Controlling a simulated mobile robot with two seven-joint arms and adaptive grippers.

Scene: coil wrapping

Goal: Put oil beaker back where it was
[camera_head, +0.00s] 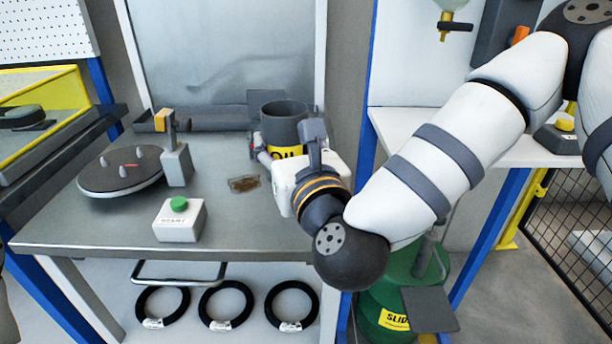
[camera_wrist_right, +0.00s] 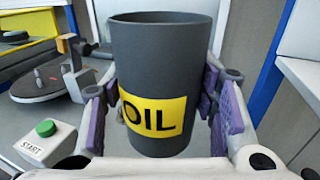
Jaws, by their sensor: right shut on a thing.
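The oil beaker (camera_head: 284,122) is a dark grey cup with a yellow label, at the back right of the grey metal table (camera_head: 110,222). In the right wrist view the beaker (camera_wrist_right: 162,62) stands upright between purple finger pads, with the word OIL facing the camera. My right gripper (camera_wrist_right: 165,105) is shut on it. In the head view this gripper (camera_head: 284,150) reaches in from the right, and its body hides the beaker's lower part. I cannot tell whether the beaker's base touches the table. My left gripper does not show.
A round turntable (camera_head: 120,178) with pegs and a post (camera_head: 176,160) stand at left. A start box (camera_head: 180,222) with a green button is in front. A brown patch (camera_head: 244,184) lies mid-table. Black coils (camera_head: 226,306) lie below. A green barrel (camera_head: 385,300) stands at right.

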